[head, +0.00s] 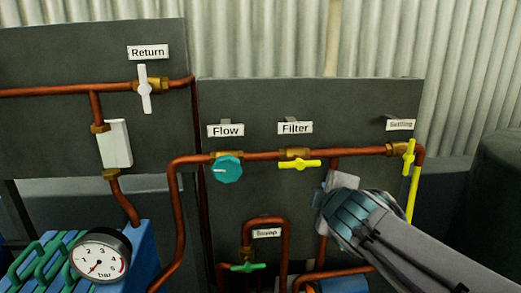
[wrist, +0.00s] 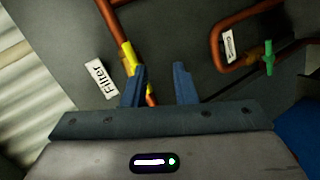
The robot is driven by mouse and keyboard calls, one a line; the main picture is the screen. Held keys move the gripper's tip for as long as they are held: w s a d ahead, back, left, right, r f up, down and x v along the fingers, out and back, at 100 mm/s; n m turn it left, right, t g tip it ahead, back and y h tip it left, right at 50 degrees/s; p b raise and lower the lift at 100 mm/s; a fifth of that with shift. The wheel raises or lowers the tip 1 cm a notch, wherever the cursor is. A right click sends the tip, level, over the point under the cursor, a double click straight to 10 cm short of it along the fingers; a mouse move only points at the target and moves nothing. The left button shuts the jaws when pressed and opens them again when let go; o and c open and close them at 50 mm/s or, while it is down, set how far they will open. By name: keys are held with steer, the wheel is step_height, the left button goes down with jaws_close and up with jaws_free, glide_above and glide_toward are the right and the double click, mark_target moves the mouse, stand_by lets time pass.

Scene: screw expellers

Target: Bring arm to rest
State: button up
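My gripper (head: 328,188) is at the right of the head view, in front of the dark panel, just below and right of the yellow Filter valve handle (head: 300,165). The arm reaches in from the lower right. In the wrist view the two blue fingers (wrist: 161,72) stand apart with nothing held between them. The Filter valve (wrist: 130,58) shows beyond the left finger, which partly covers it and the pipe. The Filter handle lies along the horizontal pipe in the head view. Whether the fingers touch anything is not clear.
Copper pipes (head: 255,155) cross the panels. Around the arm are the teal Flow knob (head: 227,169), the upright yellow Settling handle (head: 409,158) and the green Scrap-area handle (head: 248,267). A gauge (head: 100,255) is lower left. A dark rounded object (head: 497,190) stands far right.

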steer(key=s+a+f+m+g+y, duration=0.1)
steer(key=s+a+f+m+g, duration=0.2)
steer(key=s+f+m+g, duration=0.7)
steer(key=s+f+m, duration=0.4)
steer(key=s+f, duration=0.2)
steer(key=shift+f+g, duration=0.25)
steer(key=shift+g, duration=0.05)
steer(key=shift+o, duration=0.9)
steer(key=shift+d, duration=0.15)
